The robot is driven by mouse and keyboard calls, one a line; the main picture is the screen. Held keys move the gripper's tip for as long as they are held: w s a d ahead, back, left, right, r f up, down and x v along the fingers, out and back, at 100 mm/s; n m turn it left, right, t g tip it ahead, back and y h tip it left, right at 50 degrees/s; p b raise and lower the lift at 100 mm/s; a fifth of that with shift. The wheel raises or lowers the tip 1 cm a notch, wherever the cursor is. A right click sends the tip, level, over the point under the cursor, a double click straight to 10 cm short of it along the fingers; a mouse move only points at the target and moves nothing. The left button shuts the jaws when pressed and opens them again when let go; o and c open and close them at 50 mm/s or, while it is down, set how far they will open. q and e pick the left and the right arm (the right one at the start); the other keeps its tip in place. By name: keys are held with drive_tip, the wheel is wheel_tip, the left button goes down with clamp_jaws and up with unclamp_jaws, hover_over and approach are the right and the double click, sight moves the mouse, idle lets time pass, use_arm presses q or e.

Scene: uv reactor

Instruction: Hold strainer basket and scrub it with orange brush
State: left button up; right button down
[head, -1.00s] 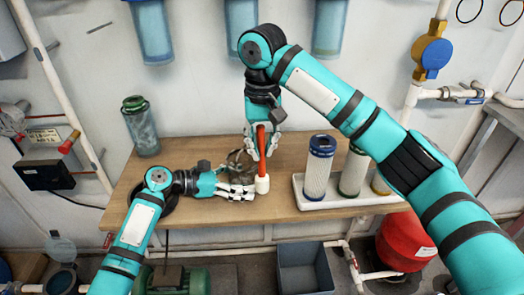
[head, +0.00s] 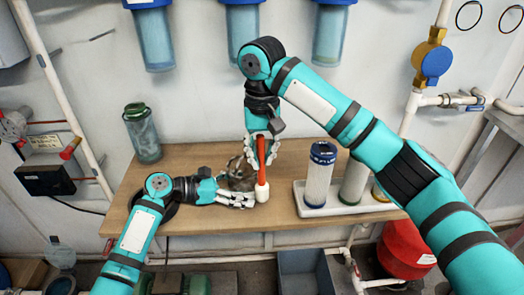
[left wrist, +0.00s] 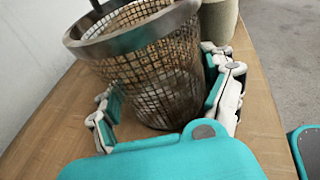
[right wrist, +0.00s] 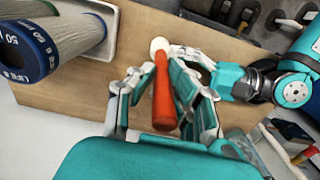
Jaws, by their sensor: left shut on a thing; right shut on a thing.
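The strainer basket (left wrist: 150,70) is a mesh cup with a metal rim, standing on the wooden bench in the left wrist view. My left gripper (left wrist: 165,105) is shut around it, one finger on each side. In the head view the basket (head: 238,172) is partly hidden behind my left gripper (head: 236,197). The orange brush (right wrist: 162,95) has an orange handle and a white head. My right gripper (right wrist: 155,90) is shut on its handle. In the head view the brush (head: 262,172) hangs head down below my right gripper (head: 262,155), just right of the basket.
A white tray (head: 345,207) with several filter cartridges stands on the bench (head: 195,155) to the right. A green-capped bottle (head: 142,132) stands at the back left. Blue-topped housings (head: 243,40) hang on the wall above. A grey bin (head: 305,270) is below the front edge.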

use_arm(q)
drive_tip(key=shift+d, duration=0.15)
use_arm(e)
drive_tip(key=shift+f, duration=1.25)
drive_tip(key=shift+a, duration=0.1)
drive_tip(key=shift+s, duration=0.15)
drive_tip(key=shift+d+r, duration=0.1)
drive_tip(key=shift+d, duration=0.1)
drive_tip(key=shift+r, duration=1.65)
drive_tip(key=shift+a, duration=0.15)
drive_tip(key=shift+f, duration=0.15)
drive_tip(key=shift+f, duration=1.6)
